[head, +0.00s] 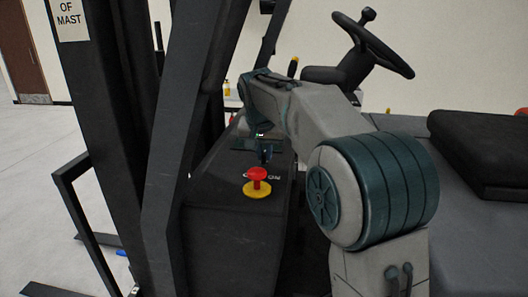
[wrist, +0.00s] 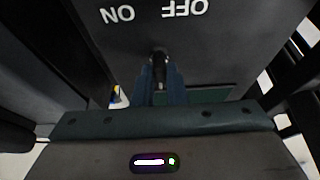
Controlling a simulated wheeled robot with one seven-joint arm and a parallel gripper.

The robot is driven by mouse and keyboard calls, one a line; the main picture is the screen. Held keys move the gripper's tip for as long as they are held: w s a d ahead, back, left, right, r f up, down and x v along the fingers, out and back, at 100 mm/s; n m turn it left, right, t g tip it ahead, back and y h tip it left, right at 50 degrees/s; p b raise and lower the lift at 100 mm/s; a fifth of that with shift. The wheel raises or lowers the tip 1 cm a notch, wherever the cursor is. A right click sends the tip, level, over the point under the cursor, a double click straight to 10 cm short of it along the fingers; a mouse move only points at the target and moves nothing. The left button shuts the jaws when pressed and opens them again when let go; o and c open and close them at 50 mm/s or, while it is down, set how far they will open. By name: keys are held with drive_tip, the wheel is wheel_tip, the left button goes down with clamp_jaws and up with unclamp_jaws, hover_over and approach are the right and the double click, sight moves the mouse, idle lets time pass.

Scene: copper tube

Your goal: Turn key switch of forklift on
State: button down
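The forklift's dark control panel (head: 225,187) has printed OFF and ON labels, partly hidden behind my gripper in the head view. In the wrist view the labels appear upside down, ON at the left and OFF at the right. The black key switch (wrist: 158,60) is below and between them in that view. My gripper (head: 264,153) reaches down to the panel. In the wrist view its two blue fingers (wrist: 160,74) stand close together on both sides of the key and appear shut on it. The key's exact angle is hard to tell.
A red emergency button on a yellow base (head: 257,182) stands on the panel just in front of my gripper. Black mast bars (head: 172,130) rise close on the left. A steering wheel (head: 372,45) and a black seat (head: 485,150) are to the right.

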drive_tip(key=shift+a+m, duration=0.1)
drive_tip(key=shift+m, duration=0.3)
drive_tip(key=m+h+p, duration=0.1)
drive_tip(key=m, duration=0.1)
drive_tip(key=m+g+h+p, duration=0.1)
drive_tip(key=m, duration=0.1)
drive_tip(key=shift+w+a+r+m, duration=0.1)
drive_tip(key=shift+r+m, duration=0.05)
drive_tip(key=shift+m, duration=0.15)
drive_tip(key=m+g+h+p, duration=0.1)
drive_tip(key=m+p, duration=0.1)
drive_tip(key=m, duration=0.1)
drive_tip(key=shift+w+m, duration=0.1)
drive_tip(key=shift+m, duration=0.2)
drive_tip(key=shift+m+g+h+p, duration=0.3)
drive_tip(key=shift+m+g+p, duration=0.2)
drive_tip(key=shift+m+p, duration=0.65)
drive_tip(key=shift+m, duration=0.45)
drive_tip(key=c, duration=1.5)
unclamp_jaws()
drive_tip(key=shift+a, duration=0.1)
drive_tip(key=shift+o, duration=0.2)
drive_tip(key=shift+b, duration=0.3)
